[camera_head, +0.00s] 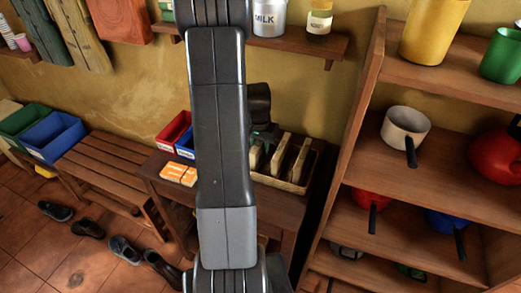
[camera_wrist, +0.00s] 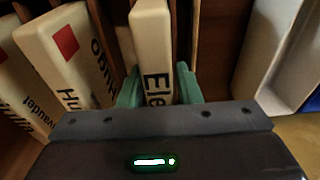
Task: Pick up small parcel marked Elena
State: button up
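The parcel marked "Ele" (camera_wrist: 153,40), its further letters hidden, is a slim cream block standing upright in the wrist view. My gripper (camera_wrist: 160,85) has its green fingers on either side of this parcel. A narrow gap shows at the right finger; the left finger looks close to or against the parcel's side. In the head view my gripper (camera_head: 264,134) is over the wooden crate (camera_head: 283,184) of upright parcels on the small dark table, partly hidden by my arm.
Other cream parcels, one with a red square (camera_wrist: 68,42), stand close on the left in the wrist view. A tall shelf (camera_head: 350,130) rises right of the table. Orange-and-white packs (camera_head: 178,173) and a red bin (camera_head: 172,130) are on the left.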

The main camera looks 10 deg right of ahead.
jog(key=shift+f, duration=0.1)
jog(key=shift+c, duration=0.4)
grip_shut()
